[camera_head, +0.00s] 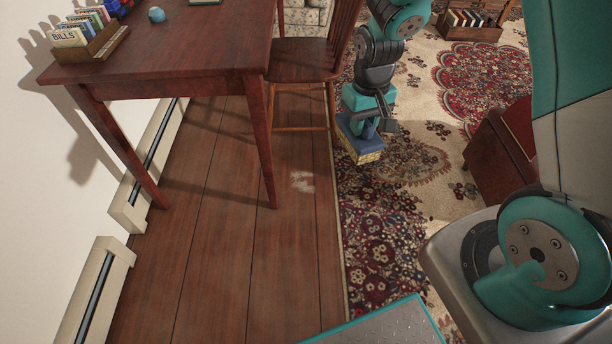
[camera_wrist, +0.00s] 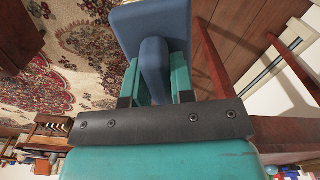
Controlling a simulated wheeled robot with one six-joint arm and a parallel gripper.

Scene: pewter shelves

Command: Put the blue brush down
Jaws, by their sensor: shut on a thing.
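The blue brush (camera_head: 350,128) has a blue block and grip with pale yellow bristles (camera_head: 366,150) on its underside. My gripper (camera_head: 374,124) is shut on its grip and holds it above the patterned rug, near the chair. In the wrist view, the blue brush (camera_wrist: 156,60) fills the space between the two teal fingers of my gripper (camera_wrist: 160,88). Its bristles are mostly hidden there. The brush is apart from the floor and the chair.
A wooden table (camera_head: 170,48) bears a card box (camera_head: 92,42) and a small blue ball (camera_head: 156,14). A wooden chair (camera_head: 300,60) stands beside the brush. A dark red wooden piece (camera_head: 500,150) stands right. Bare floorboards (camera_head: 235,240) and rug (camera_head: 385,240) are clear in front.

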